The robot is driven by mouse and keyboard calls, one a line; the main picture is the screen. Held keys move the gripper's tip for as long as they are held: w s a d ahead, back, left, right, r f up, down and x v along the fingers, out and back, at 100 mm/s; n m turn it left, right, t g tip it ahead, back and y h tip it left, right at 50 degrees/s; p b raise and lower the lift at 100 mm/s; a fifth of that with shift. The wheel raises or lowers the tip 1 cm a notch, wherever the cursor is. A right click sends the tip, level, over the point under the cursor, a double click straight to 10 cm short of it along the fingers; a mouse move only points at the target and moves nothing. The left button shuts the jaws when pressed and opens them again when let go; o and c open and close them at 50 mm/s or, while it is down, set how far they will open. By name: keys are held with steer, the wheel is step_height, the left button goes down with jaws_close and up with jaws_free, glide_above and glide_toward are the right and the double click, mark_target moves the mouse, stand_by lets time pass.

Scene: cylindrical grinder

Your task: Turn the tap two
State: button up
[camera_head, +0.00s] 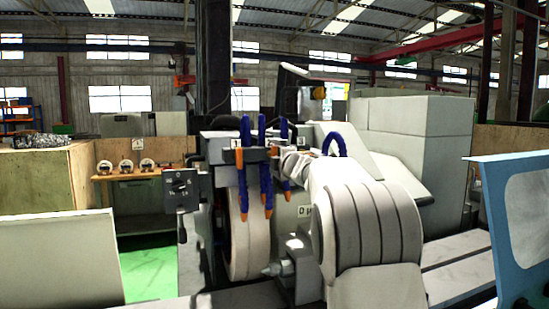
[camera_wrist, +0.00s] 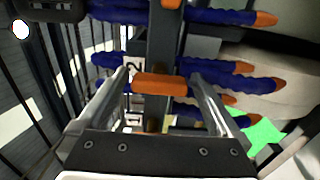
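In the wrist view, tap two (camera_wrist: 160,83) is a short orange handle lying crosswise on a dark upright bar. A small white plate (camera_wrist: 134,66) with a dark mark, apparently a 2, sits beside it. My gripper (camera_wrist: 160,76) has its two grey fingers spread apart, one near each end of the handle. The handle lies between the fingertips in the picture; I cannot tell whether they touch it. In the head view, my gripper and the tap handle cannot be made out clearly around the blue hoses (camera_head: 266,185).
Blue hoses with orange tips (camera_wrist: 235,85) crowd right of the handle. Another orange piece (camera_wrist: 172,4) sits above it. A control box (camera_head: 181,190) stands left, and green floor (camera_head: 150,270) is clear.

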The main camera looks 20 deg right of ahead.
steer(key=shift+s, duration=0.1)
steer(key=s+b, duration=0.2)
steer(key=s, duration=1.5)
steer(key=shift+s+b, duration=0.15)
steer(key=shift+b, duration=0.25)
steer(key=s+a+f+m+g, duration=0.4)
steer(key=s+f, duration=0.4)
steer(key=s, duration=0.3)
steer(key=s+a+f+m+g, duration=0.4)
steer(key=s+a+f+m, duration=0.2)
steer(key=s+f+m, duration=0.2)
steer(key=s+a+f+m+g+p, duration=0.1)
steer(key=s+a+f+m+g, duration=0.3)
steer(key=s+f, duration=0.4)
steer(key=s+a+m, duration=0.1)
steer(key=s+m, duration=0.1)
steer(key=s, duration=0.3)
steer(key=shift+s+f, duration=0.15)
steer(key=shift+s, duration=0.2)
